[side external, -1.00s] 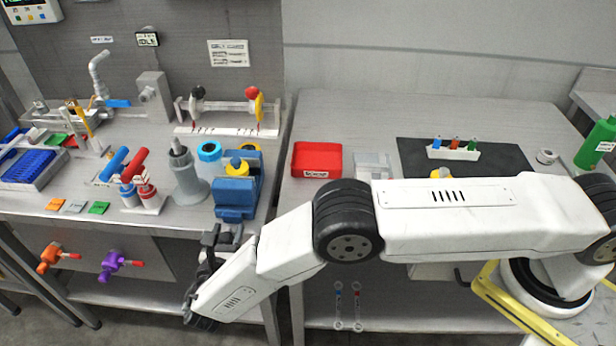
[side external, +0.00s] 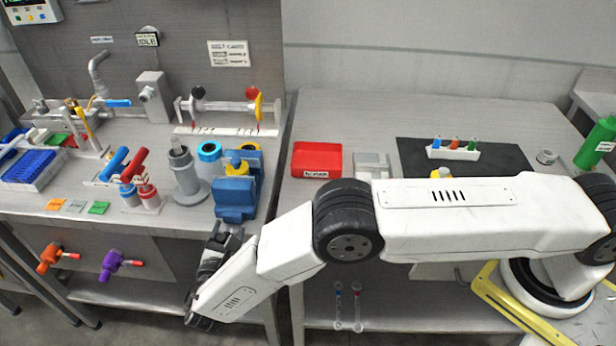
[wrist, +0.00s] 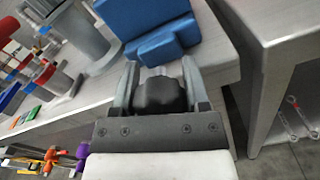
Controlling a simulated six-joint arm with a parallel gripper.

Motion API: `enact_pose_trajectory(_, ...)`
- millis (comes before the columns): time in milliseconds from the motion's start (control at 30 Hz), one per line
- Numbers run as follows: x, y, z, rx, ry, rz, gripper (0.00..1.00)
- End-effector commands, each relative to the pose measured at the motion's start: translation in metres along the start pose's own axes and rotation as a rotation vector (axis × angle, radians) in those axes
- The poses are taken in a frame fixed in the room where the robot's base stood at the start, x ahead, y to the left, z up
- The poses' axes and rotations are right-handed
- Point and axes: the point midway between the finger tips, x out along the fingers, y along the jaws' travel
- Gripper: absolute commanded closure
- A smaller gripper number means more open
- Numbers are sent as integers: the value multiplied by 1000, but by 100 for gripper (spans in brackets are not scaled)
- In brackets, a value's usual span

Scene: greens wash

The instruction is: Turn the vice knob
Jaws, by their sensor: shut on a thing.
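The blue vice (side external: 236,197) stands at the front right edge of the left bench. It also shows in the wrist view (wrist: 150,20), straight ahead of my gripper. The black vice knob (wrist: 160,97) is on its front side, between my two fingers. My gripper (wrist: 160,82) is shut on the knob, one grey finger on each side. In the side view my gripper (side external: 228,236) is at the bench's front edge, just below the vice. The knob is hidden there by my gripper.
Red and blue handled valves (side external: 139,178) and a grey cylinder holder (side external: 184,178) stand left of the vice. A red tray (side external: 316,159) is on the right bench. A gap separates the benches. Orange and purple knobs (side external: 116,264) hang on the left bench's front.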

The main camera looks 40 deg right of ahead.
Motion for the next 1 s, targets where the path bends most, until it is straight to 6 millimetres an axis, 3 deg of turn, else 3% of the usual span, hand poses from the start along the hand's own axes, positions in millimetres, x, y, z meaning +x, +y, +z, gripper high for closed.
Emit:
enact_pose_trajectory(200, -1, 0, -1, -3, 1, 2, 100)
enact_pose_trajectory(233, -1, 0, -1, -3, 1, 2, 35)
enact_pose_trajectory(333, -1, 0, -1, -3, 1, 2, 6)
enact_pose_trajectory(1000, 0, -1, -1, -104, 1, -1, 6)
